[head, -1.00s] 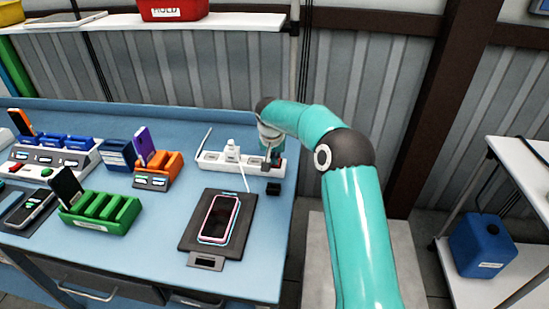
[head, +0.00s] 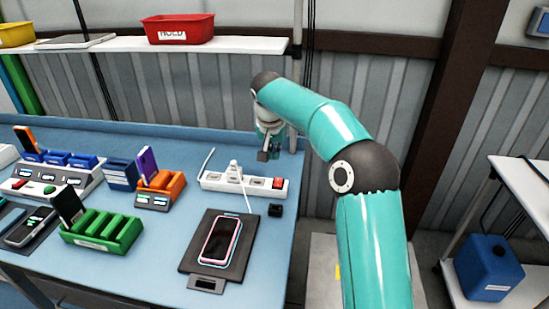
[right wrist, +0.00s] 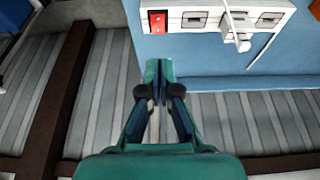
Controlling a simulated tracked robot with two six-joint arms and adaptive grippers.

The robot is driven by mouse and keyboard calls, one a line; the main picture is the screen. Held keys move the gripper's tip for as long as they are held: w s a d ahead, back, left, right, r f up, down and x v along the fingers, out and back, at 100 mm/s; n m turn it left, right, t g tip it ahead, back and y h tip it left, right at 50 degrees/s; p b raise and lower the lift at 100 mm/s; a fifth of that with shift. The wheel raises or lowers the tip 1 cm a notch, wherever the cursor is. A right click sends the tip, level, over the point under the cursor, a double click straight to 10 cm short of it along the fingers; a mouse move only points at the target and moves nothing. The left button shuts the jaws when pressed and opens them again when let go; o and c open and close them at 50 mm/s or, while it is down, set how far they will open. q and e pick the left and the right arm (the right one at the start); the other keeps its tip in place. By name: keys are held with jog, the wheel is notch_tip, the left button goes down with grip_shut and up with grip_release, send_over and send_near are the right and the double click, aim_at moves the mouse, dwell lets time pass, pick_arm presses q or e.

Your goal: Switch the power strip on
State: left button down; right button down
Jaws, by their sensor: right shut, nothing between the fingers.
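The white power strip (head: 210,181) lies near the back right of the blue bench, with a white plug in it. Its red rocker switch (head: 279,183) is at its right end. Both also show in the right wrist view, the strip (right wrist: 195,5) at the top and the red switch (right wrist: 157,22) at its left end. My right gripper (head: 263,156) is above and behind the switch end, clear of the strip. Its fingers (right wrist: 158,68) are together and empty. I cannot tell which way the rocker is tipped. My left gripper is not in view.
A phone (head: 220,241) lies on a dark pad in front of the strip. A small black block (head: 275,210) sits near the bench's right edge. Green (head: 104,232) and orange (head: 160,187) holders stand to the left. A shelf (head: 240,21) with a red bin (head: 178,27) hangs behind.

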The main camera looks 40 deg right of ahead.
aim_at(278, 179)
jog(key=shift+w+d+r, duration=0.25)
jog(key=shift+w+d, duration=0.1)
jog(key=shift+d, duration=0.3)
jog(key=x, duration=0.4)
jog(key=p+x, duration=0.1)
jog(key=x, duration=0.4)
jog(key=p+x, duration=0.1)
jog(key=x, duration=0.3)
jog(key=shift+s+a+f, duration=0.1)
jog(key=shift+a+f, duration=0.15)
jog(key=shift+f, duration=0.25)
